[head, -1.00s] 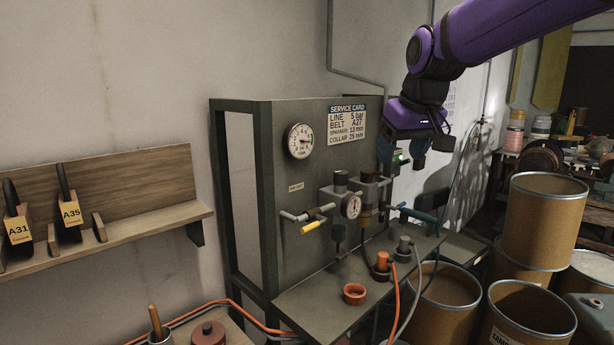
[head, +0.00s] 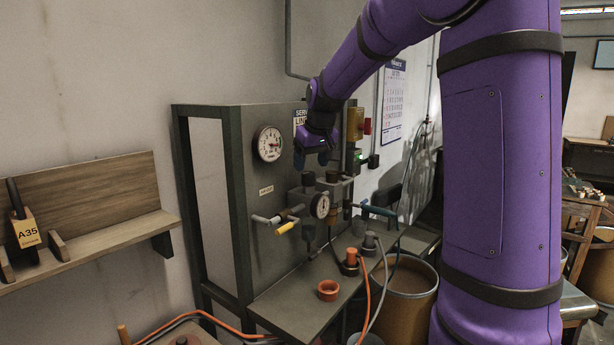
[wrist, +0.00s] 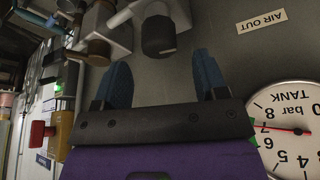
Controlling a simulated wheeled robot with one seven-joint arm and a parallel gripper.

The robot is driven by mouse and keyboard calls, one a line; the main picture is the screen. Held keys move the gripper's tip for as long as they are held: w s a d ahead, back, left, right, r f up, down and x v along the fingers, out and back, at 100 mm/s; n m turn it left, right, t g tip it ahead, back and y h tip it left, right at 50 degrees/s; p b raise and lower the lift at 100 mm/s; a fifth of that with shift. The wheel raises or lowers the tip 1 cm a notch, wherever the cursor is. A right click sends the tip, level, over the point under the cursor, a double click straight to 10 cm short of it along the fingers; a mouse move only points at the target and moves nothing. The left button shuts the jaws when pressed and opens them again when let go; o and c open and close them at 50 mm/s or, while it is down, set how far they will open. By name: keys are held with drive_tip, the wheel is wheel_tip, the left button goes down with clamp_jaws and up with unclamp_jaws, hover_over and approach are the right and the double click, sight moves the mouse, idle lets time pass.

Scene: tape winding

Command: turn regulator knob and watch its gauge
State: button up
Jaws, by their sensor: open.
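The regulator is mounted on the grey panel, with dark knobs on top and a small round gauge (head: 320,205) on its front. The gauge's needle is too small to read. The dark knob (head: 308,178) on the left also shows in the wrist view (wrist: 158,35). My gripper (head: 312,160) is open and empty, blue fingers pointing down just above this knob. In the wrist view my gripper (wrist: 160,62) has its fingers spread, with the knob beyond the tips and between them. They look apart from it.
The larger TANK gauge (head: 269,143) is on the panel's left; its red needle in the wrist view (wrist: 295,128) sits near 7. A yellow-handled valve (head: 285,228) and teal-handled pipe (head: 378,210) flank the regulator.

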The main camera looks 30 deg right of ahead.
sight(309, 173)
drive_tip(key=shift+x, duration=2.4)
drive_tip(key=c, duration=0.9)
